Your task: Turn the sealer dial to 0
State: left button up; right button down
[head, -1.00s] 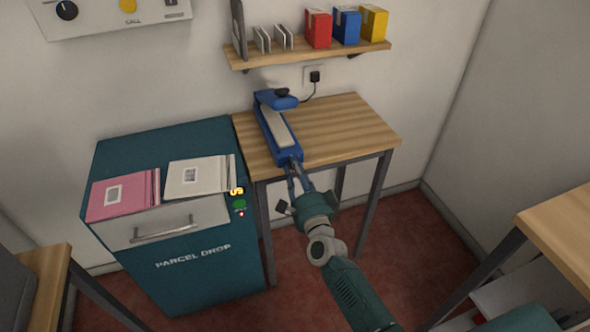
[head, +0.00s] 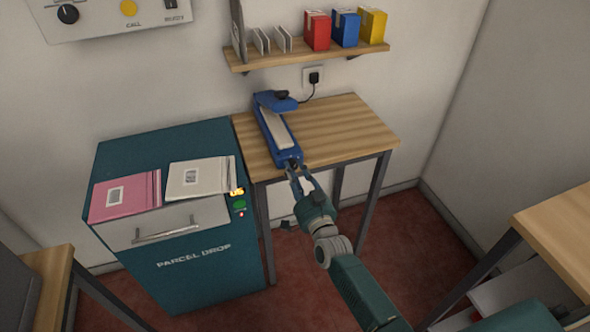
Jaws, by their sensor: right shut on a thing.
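The blue sealer (head: 267,122) with a pale top strip lies on the small wooden table (head: 345,125), its front end at the table's front edge. My left gripper is not in view.
A teal parcel drop box (head: 170,280) stands left of the table with pink (head: 118,198) and white (head: 196,178) parcels on top. A shelf (head: 300,57) with boxes hangs above the table. The table's right side is clear.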

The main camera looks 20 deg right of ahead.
jog(key=shift+n+y+p, duration=0.3)
jog(key=shift+n+p, duration=0.05)
jog(key=shift+n, duration=1.75)
jog(key=c, duration=1.5)
grip_release()
jog(key=shift+o, duration=0.2)
jog(key=shift+s, duration=0.1)
jog(key=s, duration=1.1)
jog(key=shift+s+d+f, duration=0.4)
jog(key=shift+d, duration=0.05)
